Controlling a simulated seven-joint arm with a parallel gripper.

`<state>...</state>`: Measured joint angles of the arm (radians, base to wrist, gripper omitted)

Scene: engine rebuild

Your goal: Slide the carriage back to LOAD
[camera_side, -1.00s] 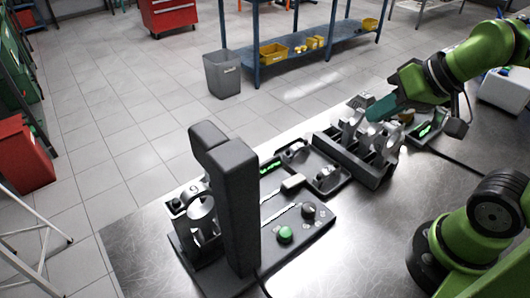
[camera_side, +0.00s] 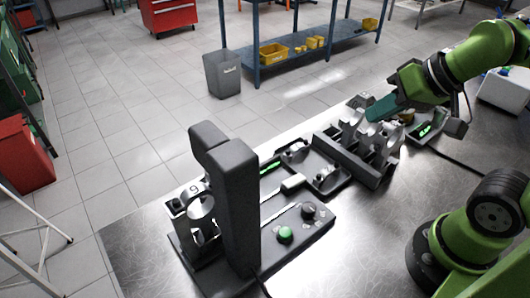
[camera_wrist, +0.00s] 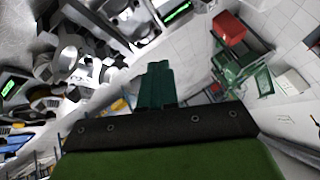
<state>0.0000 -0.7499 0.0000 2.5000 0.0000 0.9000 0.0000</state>
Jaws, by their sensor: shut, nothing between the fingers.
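The press station (camera_side: 320,222) stands on the metal bench, with a tall dark column (camera_side: 238,205) rising from it. A holder with a silvery ringed part (camera_side: 201,211) sits at the column's left, partly hidden by it; this may be the carriage, but I cannot tell for sure. A pale handle-like block (camera_side: 292,183) lies right of the column, beside a light slot. The LOAD mark is not readable. My gripper (camera_side: 373,113) is shut and empty, well away from the column, over the rack of metal parts. Its teal fingers show together in the wrist view (camera_wrist: 158,85).
A green button (camera_side: 285,235) and a dark knob (camera_side: 308,211) are on the station's front plate. A dark rack (camera_side: 372,176) of metal parts stands below my gripper. A small tray (camera_side: 327,181) with parts lies between. The bench front is clear.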

